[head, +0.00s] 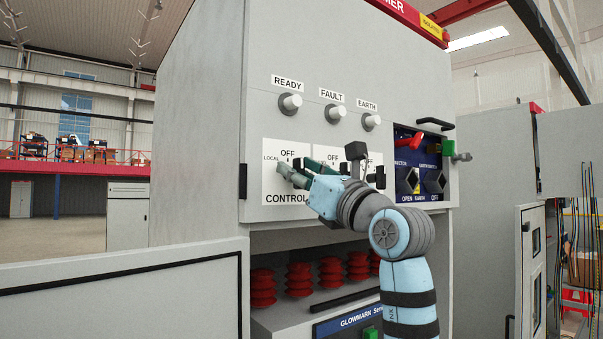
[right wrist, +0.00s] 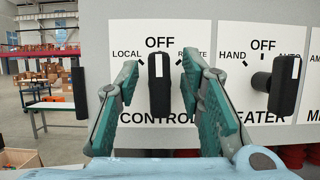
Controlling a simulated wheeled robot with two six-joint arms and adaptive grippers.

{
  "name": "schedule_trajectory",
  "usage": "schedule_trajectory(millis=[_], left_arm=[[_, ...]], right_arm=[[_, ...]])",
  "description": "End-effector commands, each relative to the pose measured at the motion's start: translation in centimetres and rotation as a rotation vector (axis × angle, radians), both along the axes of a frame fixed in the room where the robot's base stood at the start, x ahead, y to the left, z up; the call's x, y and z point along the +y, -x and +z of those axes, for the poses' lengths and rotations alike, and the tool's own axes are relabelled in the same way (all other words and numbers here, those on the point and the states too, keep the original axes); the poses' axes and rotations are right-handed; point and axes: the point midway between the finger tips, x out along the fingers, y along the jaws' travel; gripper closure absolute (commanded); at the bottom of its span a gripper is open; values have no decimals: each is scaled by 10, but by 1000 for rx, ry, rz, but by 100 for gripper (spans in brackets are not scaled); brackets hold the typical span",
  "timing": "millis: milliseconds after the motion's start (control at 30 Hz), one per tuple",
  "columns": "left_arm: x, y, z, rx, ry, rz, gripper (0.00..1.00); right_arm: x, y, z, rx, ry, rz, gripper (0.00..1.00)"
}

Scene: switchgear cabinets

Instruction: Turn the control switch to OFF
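The control switch (right wrist: 158,88) is a black handle on a white plate marked LOCAL, OFF and REMOTE. In the right wrist view the handle stands upright, its white mark at the top under OFF. My right gripper (head: 297,168) is at this plate (head: 270,153). Its two green-padded fingers stand on either side of the handle, with a visible gap on each side, so it is open around the switch and not clamped. In the head view the fingers hide most of the handle. My left gripper is not in view.
The heater switch (right wrist: 283,85) sits close to the right of my fingers. Indicator knobs (head: 290,103) stick out above. A panel with red and green handles (head: 418,165) is on the right. An open compartment with red insulators (head: 299,280) lies below.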

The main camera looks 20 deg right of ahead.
Motion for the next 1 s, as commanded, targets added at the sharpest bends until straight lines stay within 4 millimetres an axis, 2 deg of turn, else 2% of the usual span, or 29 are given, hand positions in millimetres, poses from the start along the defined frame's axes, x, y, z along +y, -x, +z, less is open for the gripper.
schedule_trajectory(millis=[167, 433, 600, 1000], left_arm=[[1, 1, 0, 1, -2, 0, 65], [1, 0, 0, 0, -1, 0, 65], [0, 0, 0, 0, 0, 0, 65], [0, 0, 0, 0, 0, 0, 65]], right_arm=[[-6, 12, -5, -3, -1, -1, 65], [-31, 74, -33, -4, 2, -5, 65], [-40, 99, -44, -1, 0, -1, 65], [-41, 103, -46, 0, 0, 0, 65]])
